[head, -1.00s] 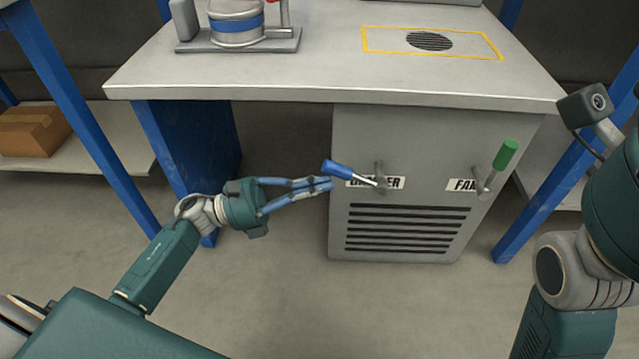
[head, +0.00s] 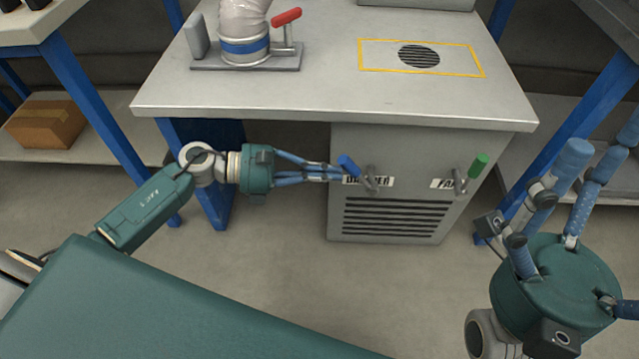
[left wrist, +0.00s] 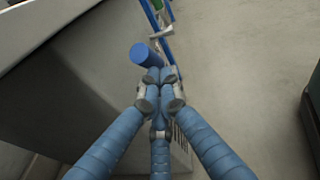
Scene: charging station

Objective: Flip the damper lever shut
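The damper lever has a blue handle (head: 349,166) on a short metal stem, mounted on the grey cabinet front. Its handle tilts up and to the left, and the lever partly covers its label (head: 352,181). My left gripper (head: 338,174) comes in from the left with its blue fingers brought together, tips close beside the handle. In the left wrist view the fingertips (left wrist: 160,80) meet with nothing seen between them; the blue handle (left wrist: 145,55) is just beyond them. Whether they touch is unclear. My right gripper (head: 570,215) has its fingers spread and empty at the right.
A green-handled fan lever (head: 478,166) stands to the right on the same cabinet (head: 340,215). Vent slots are below the damper label. The worktop (head: 310,90) overhangs the levers and carries a clamp fixture with a red handle (head: 286,17). Blue table legs flank the cabinet.

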